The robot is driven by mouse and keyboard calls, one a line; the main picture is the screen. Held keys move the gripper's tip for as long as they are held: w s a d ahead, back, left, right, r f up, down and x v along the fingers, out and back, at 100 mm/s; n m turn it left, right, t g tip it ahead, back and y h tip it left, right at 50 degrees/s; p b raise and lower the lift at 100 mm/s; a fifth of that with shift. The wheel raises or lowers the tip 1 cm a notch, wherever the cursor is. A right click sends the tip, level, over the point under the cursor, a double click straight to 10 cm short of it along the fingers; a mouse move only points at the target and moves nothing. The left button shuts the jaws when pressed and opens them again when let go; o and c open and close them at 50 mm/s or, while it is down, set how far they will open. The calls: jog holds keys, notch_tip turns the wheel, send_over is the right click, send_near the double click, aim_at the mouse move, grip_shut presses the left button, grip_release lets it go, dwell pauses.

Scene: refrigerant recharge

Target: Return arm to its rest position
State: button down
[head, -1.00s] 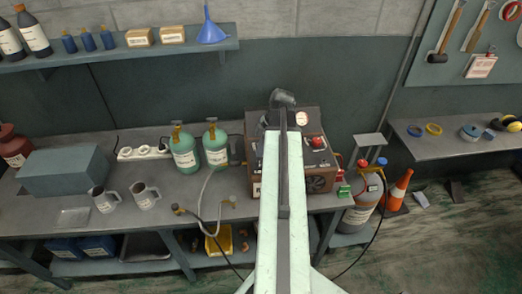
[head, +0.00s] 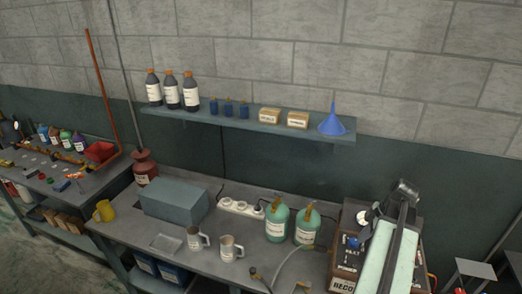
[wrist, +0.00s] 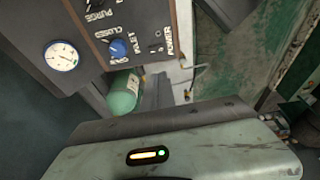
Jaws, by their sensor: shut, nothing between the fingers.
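In the head view my arm reaches up from the lower right corner, and its dark grey end (head: 404,190) is over the recovery machine (head: 346,250). In the wrist view my gripper (wrist: 158,78) is shut with nothing visible in it. Its pale housing, with a small lit indicator, fills the bottom of that picture. The machine's dark panel (wrist: 118,22) is at the upper left, with a round gauge (wrist: 61,56) and a blue knob (wrist: 117,47). A green cylinder (wrist: 124,93) shows just left of the fingers. I cannot tell how far the fingers are from the machine.
Two green cylinders (head: 277,225) stand left of the machine on the bench (head: 125,229). A wall shelf (head: 200,121) holds bottles and a blue funnel (head: 334,120).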

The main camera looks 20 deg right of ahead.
jog(key=w+a+f+n+g+b, duration=0.1)
jog(key=w+a+f+n+b, duration=0.3)
jog(key=w+a, duration=0.6)
jog(key=w+a+f+n+g+b, duration=0.1)
jog(key=w+a+f+b, duration=0.45)
jog(key=a, duration=0.75)
jog(key=a+f+m+h+b, duration=0.1)
jog(key=a+f+m+b, duration=0.2)
jog(key=a+m, duration=0.4)
jog(key=a+f+m+h+b, duration=0.1)
jog(key=a+f+m+b, duration=0.2)
jog(key=a+m, duration=0.4)
jog(key=a+f, duration=0.1)
jog(key=a, duration=0.6)
jog(key=shift+a+f+m+g, duration=0.15)
jog(key=shift+f+m+g, duration=0.15)
jog(key=shift+s, duration=0.1)
